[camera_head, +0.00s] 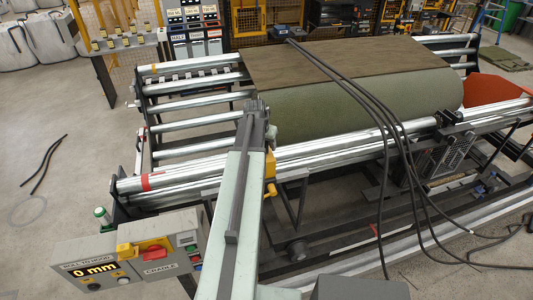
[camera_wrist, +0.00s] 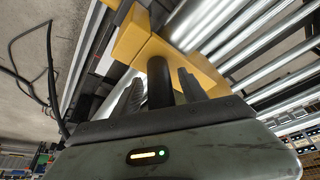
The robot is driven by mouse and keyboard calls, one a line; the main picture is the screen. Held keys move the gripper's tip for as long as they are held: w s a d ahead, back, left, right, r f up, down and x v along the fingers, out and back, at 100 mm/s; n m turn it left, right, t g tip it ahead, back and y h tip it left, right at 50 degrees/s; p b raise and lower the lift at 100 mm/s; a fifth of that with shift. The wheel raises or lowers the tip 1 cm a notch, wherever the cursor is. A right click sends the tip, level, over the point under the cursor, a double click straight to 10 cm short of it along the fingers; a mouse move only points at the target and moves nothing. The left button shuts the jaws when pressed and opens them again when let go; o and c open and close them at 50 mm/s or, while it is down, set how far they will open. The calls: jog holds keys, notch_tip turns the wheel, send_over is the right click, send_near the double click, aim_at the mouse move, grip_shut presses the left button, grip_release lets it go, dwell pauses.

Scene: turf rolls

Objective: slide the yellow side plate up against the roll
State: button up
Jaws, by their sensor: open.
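The yellow side plate (camera_wrist: 135,38) fills the upper middle of the wrist view as a bent yellow piece beside steel rollers. A dark upright post (camera_wrist: 159,82), perhaps its handle, stands in front of it. My gripper (camera_wrist: 160,79) is open, with one finger on each side of this post; I cannot tell whether they touch it. In the head view only a small yellow part (camera_head: 270,190) shows beside my arm, at the near rail. My arm hides the rest and the gripper there. The green turf roll (camera_head: 340,105) lies on the rollers, to the right of my arm.
Bare steel rollers (camera_head: 195,110) lie left of the roll. A control box (camera_head: 130,255) at lower left reads 0 mm. Black cables (camera_head: 375,95) hang across the roll and the near rail. An orange-red round piece (camera_head: 497,88) is at the roll's right end.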

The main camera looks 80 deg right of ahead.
jog(key=shift+s+d+f, duration=0.1)
jog(key=shift+d+f, duration=0.05)
jog(key=shift+f, duration=0.3)
jog(key=shift+r, duration=0.15)
grip_shut()
dwell(0.9)
